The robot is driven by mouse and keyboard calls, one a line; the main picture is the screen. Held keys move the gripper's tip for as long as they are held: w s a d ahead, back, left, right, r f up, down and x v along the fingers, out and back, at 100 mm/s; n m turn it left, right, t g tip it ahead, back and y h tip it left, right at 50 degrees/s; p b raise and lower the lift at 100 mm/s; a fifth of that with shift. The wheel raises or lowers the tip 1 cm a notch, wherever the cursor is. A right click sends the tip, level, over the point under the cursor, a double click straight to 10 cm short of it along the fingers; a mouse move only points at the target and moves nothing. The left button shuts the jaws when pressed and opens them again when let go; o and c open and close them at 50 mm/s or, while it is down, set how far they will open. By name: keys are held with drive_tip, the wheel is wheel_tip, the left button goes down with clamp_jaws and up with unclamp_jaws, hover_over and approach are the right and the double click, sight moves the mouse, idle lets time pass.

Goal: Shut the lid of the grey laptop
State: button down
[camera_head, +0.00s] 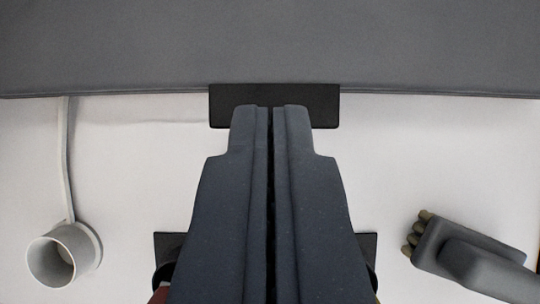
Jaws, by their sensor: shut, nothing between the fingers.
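My gripper (270,110) reaches up the middle of the picture with its two dark fingers pressed together and nothing between them. Its tips overlap the lower part of a flat black rectangular piece (325,105). A wide grey surface (270,45) with a slightly curved lower edge spans the top of the picture, just beyond that piece. I cannot tell whether the grey surface is part of the laptop. No screen, keyboard or hinge can be made out. The fingers hide what lies behind them, and I cannot tell if they touch anything.
A white surface (140,165) fills the area below the grey edge. A white cup-shaped thing (90,240) with a thin pale strip (66,160) is at lower left. A grey object with several olive finger-like ends (465,255) is at lower right.

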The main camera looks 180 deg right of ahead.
drive_tip(key=s+f+p+v, duration=0.1)
drive_tip(key=v, duration=1)
drive_tip(key=s+r+t, duration=0.2)
drive_tip(key=r, duration=1.2)
drive_tip(key=s+r+t, duration=0.2)
drive_tip(key=r, duration=1.1)
drive_tip(key=s+r+t, duration=0.2)
drive_tip(key=s+r, duration=0.5)
drive_tip(key=r, duration=0.4)
drive_tip(key=s+r+t, duration=0.2)
drive_tip(key=s+r, duration=0.5)
drive_tip(key=r, duration=0.5)
drive_tip(key=shift+s+a+r+m+t, duration=0.2)
drive_tip(key=shift+s+r+m+t, duration=0.1)
drive_tip(key=shift+s+r+t, duration=0.1)
